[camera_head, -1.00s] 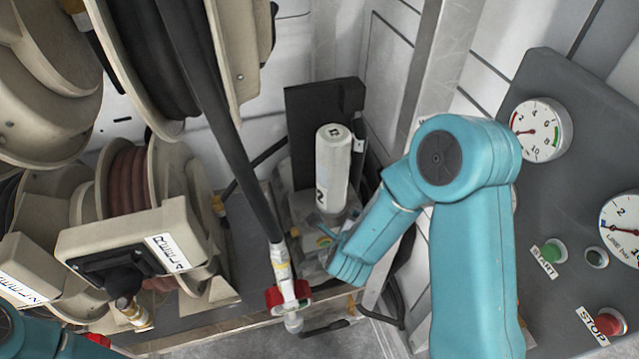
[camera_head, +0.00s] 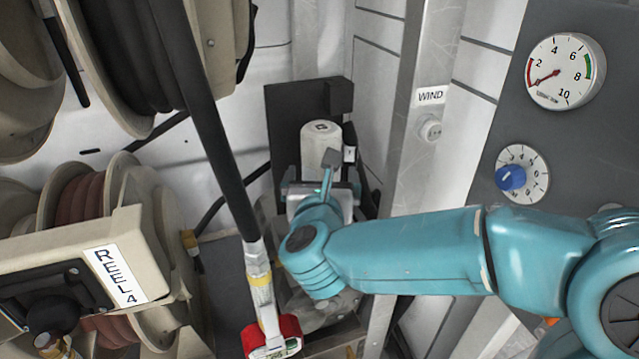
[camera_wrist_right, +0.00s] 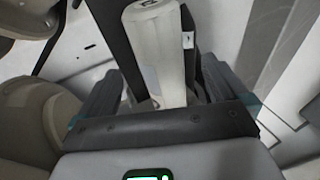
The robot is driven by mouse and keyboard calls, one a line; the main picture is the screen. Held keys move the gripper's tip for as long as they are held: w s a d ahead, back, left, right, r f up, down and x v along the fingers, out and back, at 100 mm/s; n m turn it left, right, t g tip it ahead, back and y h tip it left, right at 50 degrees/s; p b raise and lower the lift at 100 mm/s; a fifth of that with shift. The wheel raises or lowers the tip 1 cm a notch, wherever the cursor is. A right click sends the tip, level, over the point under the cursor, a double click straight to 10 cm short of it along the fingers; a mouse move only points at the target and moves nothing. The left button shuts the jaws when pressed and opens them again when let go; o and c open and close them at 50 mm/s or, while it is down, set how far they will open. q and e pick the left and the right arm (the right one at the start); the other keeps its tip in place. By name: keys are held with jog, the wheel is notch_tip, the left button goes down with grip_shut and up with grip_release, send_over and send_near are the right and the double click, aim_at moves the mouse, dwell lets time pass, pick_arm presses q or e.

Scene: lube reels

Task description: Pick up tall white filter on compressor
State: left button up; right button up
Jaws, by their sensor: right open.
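The tall white filter (camera_head: 320,138) stands upright in front of a black panel in the head view. My right gripper (camera_head: 318,182) is at it, hiding its lower part. In the right wrist view the filter (camera_wrist_right: 160,55) rises between the two dark fingers of my right gripper (camera_wrist_right: 155,95). The fingers are spread, with a gap visible at each side of the filter. Most of the compressor below is hidden by my right gripper and wrist. My left gripper is not in the head view.
The black panel (camera_head: 283,115) stands just behind the filter. A thick black hose with a red-collared nozzle (camera_head: 271,340) hangs to the left. A grey control panel (camera_head: 590,130) with gauges is at right.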

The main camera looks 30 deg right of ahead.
aim_at(321, 155)
jog(key=p+x, duration=0.1)
jog(key=x, duration=0.9)
jog(key=shift+w, duration=0.3)
jog(key=shift+s, duration=0.1)
jog(key=c, duration=1.6)
